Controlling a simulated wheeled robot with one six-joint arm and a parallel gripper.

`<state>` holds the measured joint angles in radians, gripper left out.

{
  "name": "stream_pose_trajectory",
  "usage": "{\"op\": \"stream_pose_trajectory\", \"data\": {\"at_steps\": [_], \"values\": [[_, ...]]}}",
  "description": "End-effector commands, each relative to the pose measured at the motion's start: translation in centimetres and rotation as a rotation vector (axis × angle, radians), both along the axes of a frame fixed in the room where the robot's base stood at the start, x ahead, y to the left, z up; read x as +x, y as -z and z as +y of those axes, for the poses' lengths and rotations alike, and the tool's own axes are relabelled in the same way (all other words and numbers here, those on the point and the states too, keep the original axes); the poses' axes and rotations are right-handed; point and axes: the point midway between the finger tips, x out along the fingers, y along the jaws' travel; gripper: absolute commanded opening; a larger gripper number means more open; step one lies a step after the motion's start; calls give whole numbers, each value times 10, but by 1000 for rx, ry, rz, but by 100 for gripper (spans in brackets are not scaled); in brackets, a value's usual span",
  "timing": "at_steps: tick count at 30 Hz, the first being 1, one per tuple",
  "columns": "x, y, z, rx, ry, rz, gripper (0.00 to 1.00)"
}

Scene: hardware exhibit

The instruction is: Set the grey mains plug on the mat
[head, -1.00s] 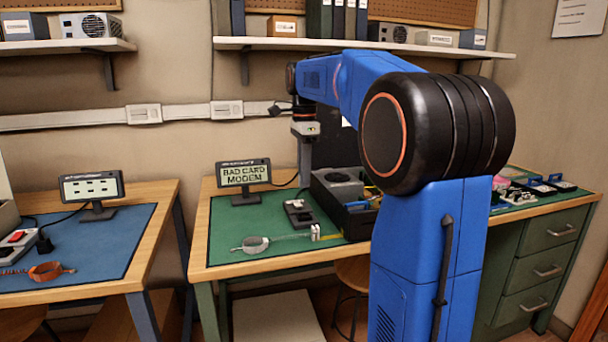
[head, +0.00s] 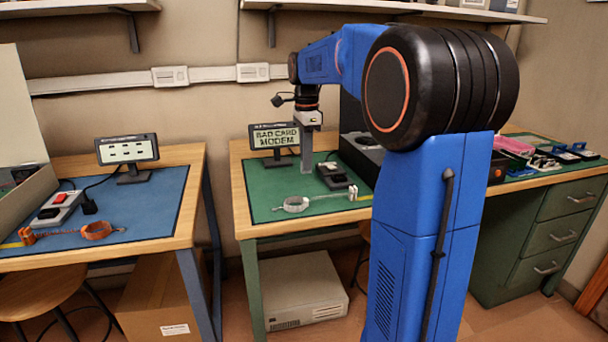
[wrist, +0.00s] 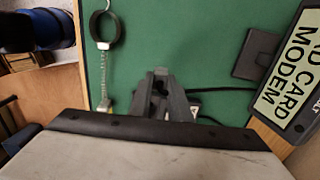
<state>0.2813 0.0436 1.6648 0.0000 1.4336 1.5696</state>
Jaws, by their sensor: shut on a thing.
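My gripper (head: 307,168) points down over the green mat (head: 262,200), in front of the small display. In the wrist view its grey fingers (wrist: 160,82) are shut on a small dark grey piece, which I take to be the grey mains plug (wrist: 160,88). The fingers hide most of the plug, and in the head view I cannot make it out. The green mat also fills much of the wrist view (wrist: 185,40). The gripper looks to be above the mat; the exact gap cannot be told.
A display reading "BAD CARD MODEM" (head: 274,136) stands behind my gripper. A socket strip (head: 332,176) lies just right of it, and a wrist strap (head: 295,204) lies in front. A dark open-topped case (head: 362,150) stands to the right, partly behind my arm. The mat's front left is clear.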

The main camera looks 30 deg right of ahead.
Motion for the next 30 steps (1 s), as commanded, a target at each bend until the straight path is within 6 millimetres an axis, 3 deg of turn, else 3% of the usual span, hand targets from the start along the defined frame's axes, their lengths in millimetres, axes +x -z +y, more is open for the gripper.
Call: {"op": "stream_pose_trajectory", "data": {"at_steps": [14,26,27,28,30], "values": [[0,44,0,0,0,1,4],[0,49,0,0,0,0,4],[0,48,0,0,0,0,26],[0,48,0,0,0,0,33],[0,48,0,0,0,0,35]]}}
